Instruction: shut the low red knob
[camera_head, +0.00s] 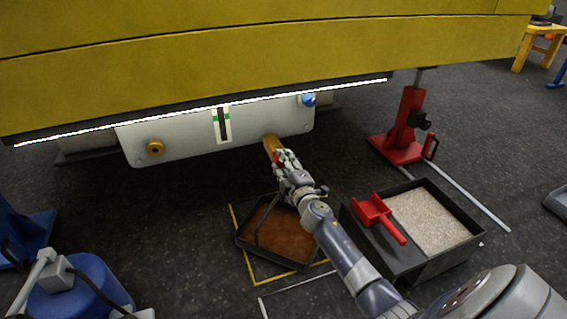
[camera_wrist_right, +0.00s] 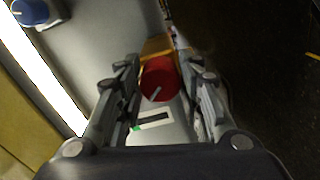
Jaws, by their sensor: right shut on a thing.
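The low red knob (camera_wrist_right: 158,78) sits between the two fingers of my right gripper in the right wrist view, with a pale line across its face. Only a small bit of red shows in the camera_head view (camera_head: 277,159). My right gripper (camera_head: 282,160) is shut on the knob, by the brass-coloured spout (camera_head: 271,143) at the lower edge of the grey panel (camera_head: 185,150). A blue knob (camera_head: 308,100) is higher up at the panel's right end. My left gripper is not in view.
A gauge (camera_head: 221,124) with green marks and a brass fitting (camera_head: 155,148) are on the panel. A tray of brown liquid (camera_head: 248,256) lies below my right arm. To its right are a black box (camera_head: 420,275) with a red scoop (camera_head: 375,212) and a red jack stand (camera_head: 405,125).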

